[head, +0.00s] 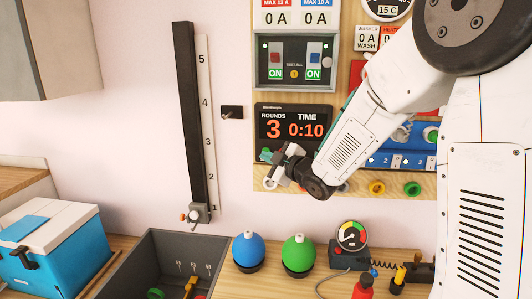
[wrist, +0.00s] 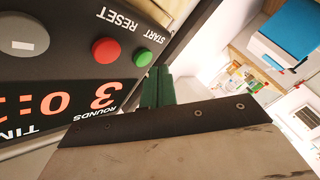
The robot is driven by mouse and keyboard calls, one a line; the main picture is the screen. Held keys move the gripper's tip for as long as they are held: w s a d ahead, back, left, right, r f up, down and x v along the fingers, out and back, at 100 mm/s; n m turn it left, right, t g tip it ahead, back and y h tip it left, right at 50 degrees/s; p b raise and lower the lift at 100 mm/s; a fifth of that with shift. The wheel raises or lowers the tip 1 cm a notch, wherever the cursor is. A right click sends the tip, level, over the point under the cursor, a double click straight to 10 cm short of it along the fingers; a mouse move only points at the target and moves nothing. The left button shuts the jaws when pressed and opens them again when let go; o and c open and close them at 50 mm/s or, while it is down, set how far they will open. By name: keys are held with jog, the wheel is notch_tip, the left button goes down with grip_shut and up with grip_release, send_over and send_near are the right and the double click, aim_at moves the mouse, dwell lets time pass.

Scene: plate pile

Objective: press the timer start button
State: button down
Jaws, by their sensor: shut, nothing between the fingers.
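The timer (head: 296,121) is a black wall box with orange digits, reading rounds 3 and time 0:10. In the wrist view its green START button (wrist: 143,57) sits beside the red RESET button (wrist: 105,50), with a grey oval button (wrist: 23,35) farther left. In the head view a green spot (head: 265,154) shows at the timer's lower left, partly crowded by my gripper (head: 272,164). My gripper's green fingers (wrist: 158,70) are shut and empty, their tips close beside the START button in the wrist view. I cannot tell whether they touch it.
A switch panel (head: 296,61) hangs above the timer. A dark vertical rail (head: 191,110) stands left. Below are a grey bin (head: 147,262), a blue ball (head: 249,249), a green ball (head: 298,253) and an air gauge (head: 351,236). A blue cooler (head: 50,250) stands at left.

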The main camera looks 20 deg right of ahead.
jog(key=shift+w+d, duration=0.1)
dwell(0.4)
jog(key=shift+w+d, duration=0.1)
jog(key=shift+w, duration=0.2)
jog(key=shift+w+d, duration=0.15)
jog(key=shift+w, duration=0.15)
dwell(0.6)
jog(key=shift+s, duration=0.1)
jog(key=shift+s+a, duration=0.35)
jog(key=shift+s, duration=0.25)
jog(key=s, duration=0.1)
jog(key=s+a, duration=0.1)
jog(key=s, duration=0.1)
jog(key=s+a, duration=0.1)
jog(key=shift+s, duration=0.3)
dwell(0.3)
dwell(0.5)
